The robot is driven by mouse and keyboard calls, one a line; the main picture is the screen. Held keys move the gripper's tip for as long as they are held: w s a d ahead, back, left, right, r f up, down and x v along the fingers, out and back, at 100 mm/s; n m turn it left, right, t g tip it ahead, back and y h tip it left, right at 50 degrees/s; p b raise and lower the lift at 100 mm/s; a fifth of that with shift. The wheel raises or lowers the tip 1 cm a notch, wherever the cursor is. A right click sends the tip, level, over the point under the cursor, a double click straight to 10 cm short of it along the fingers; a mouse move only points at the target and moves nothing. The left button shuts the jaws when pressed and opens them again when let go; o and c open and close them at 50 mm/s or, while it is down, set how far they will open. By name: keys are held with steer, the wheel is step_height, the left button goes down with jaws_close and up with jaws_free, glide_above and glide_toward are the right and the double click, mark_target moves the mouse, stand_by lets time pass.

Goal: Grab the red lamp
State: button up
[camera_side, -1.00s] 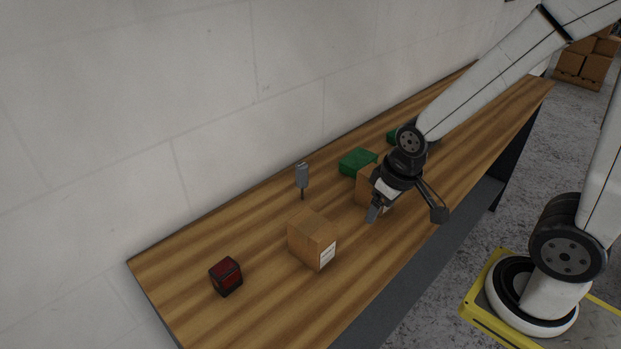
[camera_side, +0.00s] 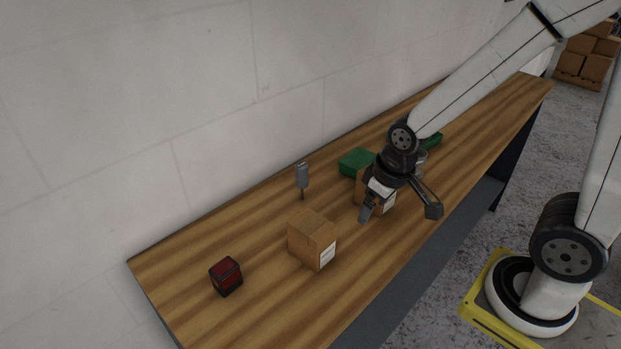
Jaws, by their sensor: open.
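The red lamp (camera_side: 226,276) is a small dark red block with black edges. It sits on the wooden table (camera_side: 190,262) near its front left end, in the side view. My gripper (camera_side: 400,215) is open and empty, its two fingers spread wide. It is over the middle of the table, well to the right of the lamp and apart from it, with a cardboard box between them. Nothing covers the lamp.
A cardboard box (camera_side: 312,239) with a white label stands between the lamp and my gripper. Another box (camera_side: 362,190) is partly hidden behind my gripper. A grey tool (camera_side: 302,176) stands near the wall, with green objects (camera_side: 357,162) farther right. The table around the lamp is clear.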

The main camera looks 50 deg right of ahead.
mark_target(224, 266)
steer(key=w+a+n, duration=0.4)
steer(key=w+a, duration=0.1)
steer(key=w+a+n+g, duration=0.1)
steer(key=w+a+n, duration=0.3)
steer(key=w+a, duration=0.1)
steer(key=shift+a+n, duration=0.4)
steer(key=shift+a, duration=0.05)
steer(key=w+a+n, duration=0.1)
steer(key=a+n, duration=0.1)
steer(key=a, duration=0.2)
steer(key=w+a+f+n+g, duration=0.1)
steer(key=a+n, duration=0.2)
steer(key=a, duration=0.2)
steer(key=w+a+f+n, duration=0.1)
steer(key=w+a+n, duration=0.1)
steer(key=a, duration=0.3)
steer(key=shift+a+f+n+g, duration=0.1)
steer(key=shift+f+n+g, duration=0.15)
steer(key=shift+n, duration=0.45)
steer(key=shift+a+n, duration=0.3)
steer(key=shift+a, duration=0.15)
steer(key=shift+f, duration=0.15)
steer(key=shift+f, duration=1.2)
steer(key=shift+f, duration=0.15)
steer(key=shift+s+a+f, duration=0.1)
steer(key=shift+a+f, duration=0.05)
steer(key=shift+f, duration=2.3)
